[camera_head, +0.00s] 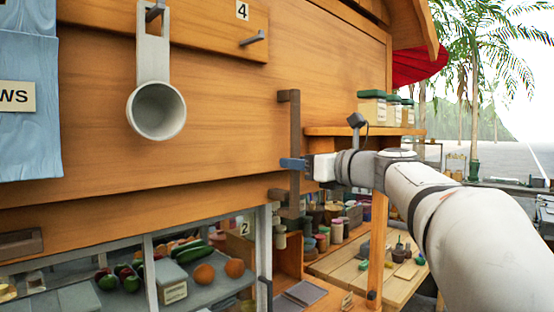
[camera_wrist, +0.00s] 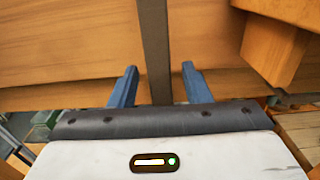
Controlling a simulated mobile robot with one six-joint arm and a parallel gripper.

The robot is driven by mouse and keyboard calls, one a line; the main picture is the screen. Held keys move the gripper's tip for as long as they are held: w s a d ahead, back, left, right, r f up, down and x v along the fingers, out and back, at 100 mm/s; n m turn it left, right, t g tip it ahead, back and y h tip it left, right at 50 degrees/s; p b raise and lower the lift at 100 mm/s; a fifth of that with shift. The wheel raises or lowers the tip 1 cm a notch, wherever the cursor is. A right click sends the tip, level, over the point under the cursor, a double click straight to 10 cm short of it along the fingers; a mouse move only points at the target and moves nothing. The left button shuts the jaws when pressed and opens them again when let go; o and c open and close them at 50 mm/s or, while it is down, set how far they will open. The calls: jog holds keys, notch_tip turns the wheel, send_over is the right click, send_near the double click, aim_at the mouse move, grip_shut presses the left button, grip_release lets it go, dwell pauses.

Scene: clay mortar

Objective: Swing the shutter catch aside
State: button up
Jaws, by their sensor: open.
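The shutter catch looks to be the dark brown upright bar (camera_head: 289,130) on the wooden wall panel, with short blocks at its top and foot. It also shows in the wrist view (camera_wrist: 153,35), running down from the top edge. My gripper (camera_head: 292,164) reaches the bar from the right at its lower half. In the wrist view my gripper (camera_wrist: 160,69) has its blue fingers spread, one on each side of the bar. I see gaps on both sides, the left one narrower. The bar's lower end is hidden behind my gripper body in the wrist view.
A wooden shelf (camera_head: 340,131) with green-lidded jars (camera_head: 372,108) sticks out right of the bar. A grey cup-shaped holder (camera_head: 157,108) hangs at left. Below are glazed produce trays (camera_head: 205,285) and a counter with several jars. A wooden block (camera_wrist: 274,50) stands close right in the wrist view.

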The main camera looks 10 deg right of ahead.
jog(key=shift+x, duration=0.8)
jog(key=shift+c, duration=0.5)
grip_shut()
